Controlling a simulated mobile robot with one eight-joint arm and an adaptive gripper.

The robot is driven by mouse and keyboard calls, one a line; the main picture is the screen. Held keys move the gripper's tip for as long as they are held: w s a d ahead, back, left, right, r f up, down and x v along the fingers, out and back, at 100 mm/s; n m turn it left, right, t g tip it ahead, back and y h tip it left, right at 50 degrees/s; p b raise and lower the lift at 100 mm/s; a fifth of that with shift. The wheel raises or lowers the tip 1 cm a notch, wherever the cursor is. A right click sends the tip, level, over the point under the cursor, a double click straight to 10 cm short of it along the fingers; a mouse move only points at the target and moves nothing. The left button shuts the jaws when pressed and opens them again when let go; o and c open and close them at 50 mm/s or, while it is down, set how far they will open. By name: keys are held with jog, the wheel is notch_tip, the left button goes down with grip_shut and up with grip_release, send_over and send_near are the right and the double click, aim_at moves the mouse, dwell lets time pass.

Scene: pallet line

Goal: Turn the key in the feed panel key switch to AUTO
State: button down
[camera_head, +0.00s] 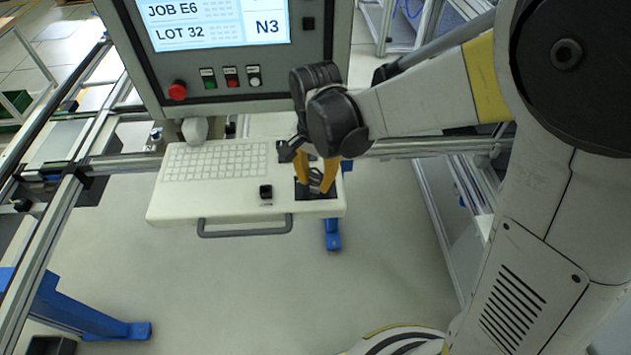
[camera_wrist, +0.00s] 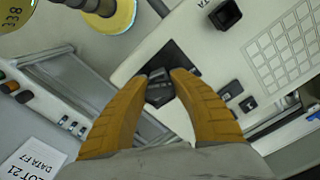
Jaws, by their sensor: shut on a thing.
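The key switch sits on a black plate (camera_head: 326,194) at the right end of the white console under the screen. The plate also shows in the wrist view (camera_wrist: 181,58), partly behind my fingertips. My gripper (camera_head: 317,178) reaches down to this plate. In the wrist view my two orange fingers (camera_wrist: 160,86) are closed on a small dark key (camera_wrist: 158,94) between their tips. The fingers hide much of the key and switch. I cannot read the AUTO mark or tell the key's angle.
The white console (camera_head: 172,203) carries a keypad, a small black knob (camera_head: 266,191) beside the plate, and a grey front handle (camera_head: 245,233). A panel above has a red button (camera_head: 177,90) and small push buttons. A metal rail (camera_head: 125,165) runs behind. Open floor lies in front.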

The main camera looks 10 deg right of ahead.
jog(key=m, duration=0.2)
jog(key=shift+m, duration=0.3)
jog(key=c, duration=1.1)
grip_release()
jog(key=shift+o, duration=0.2)
jog(key=shift+w+a, duration=0.1)
jog(key=shift+w, duration=0.05)
jog(key=shift+s+d, duration=0.2)
jog(key=shift+s, duration=0.05)
jog(key=o, duration=0.5)
jog(key=shift+w+a, duration=0.1)
jog(key=shift+w, duration=0.05)
jog(key=shift+r, duration=0.1)
